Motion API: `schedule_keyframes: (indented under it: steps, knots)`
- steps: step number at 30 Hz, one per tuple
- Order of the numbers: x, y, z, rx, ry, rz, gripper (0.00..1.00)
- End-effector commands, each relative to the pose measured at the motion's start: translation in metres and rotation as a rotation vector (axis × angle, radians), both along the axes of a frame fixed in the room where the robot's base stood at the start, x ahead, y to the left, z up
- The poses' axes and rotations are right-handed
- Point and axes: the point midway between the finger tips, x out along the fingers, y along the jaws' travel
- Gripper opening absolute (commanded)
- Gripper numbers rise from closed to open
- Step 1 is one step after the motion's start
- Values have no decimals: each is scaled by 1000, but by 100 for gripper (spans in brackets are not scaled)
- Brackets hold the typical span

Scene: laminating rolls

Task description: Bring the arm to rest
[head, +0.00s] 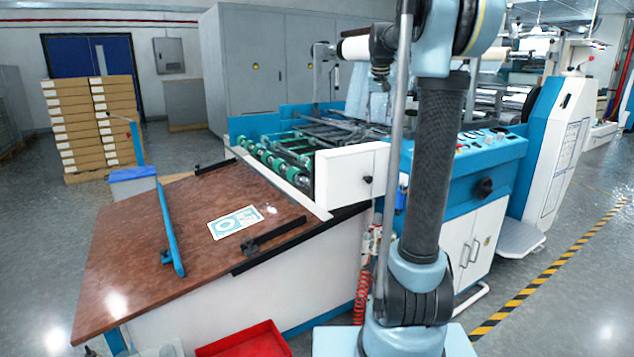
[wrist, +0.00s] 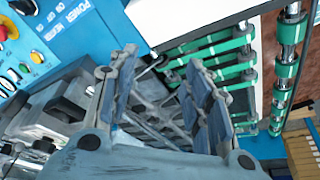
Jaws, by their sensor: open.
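My gripper (wrist: 165,85) shows in the wrist view with its two padded fingers spread apart. Nothing is seen between the fingers. Behind them are the green-ringed rollers (wrist: 215,60) of the laminating machine and a blue control panel (wrist: 85,30) with buttons. In the head view my arm rises at right of centre in front of the machine, and its upper part leaves the top of the picture. I cannot make out the gripper fingers clearly in the head view.
A brown feed table (head: 125,245) holds a printed sheet (head: 235,222) and a blue bar (head: 170,228). The blue and white machine (head: 465,185) stands close behind my arm. A red tray (head: 245,342) is low in front. Stacked boxes (head: 88,125) stand at back left. Floor at far right is clear.

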Motion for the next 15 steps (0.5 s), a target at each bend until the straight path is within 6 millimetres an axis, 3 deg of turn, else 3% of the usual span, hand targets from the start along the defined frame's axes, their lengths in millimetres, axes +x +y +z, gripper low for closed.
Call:
schedule_keyframes:
  steps: [3,15]
  knots:
    - [-42,4,-15,1,13,16,45]
    - [-175,17,-83,5,59,76,45]
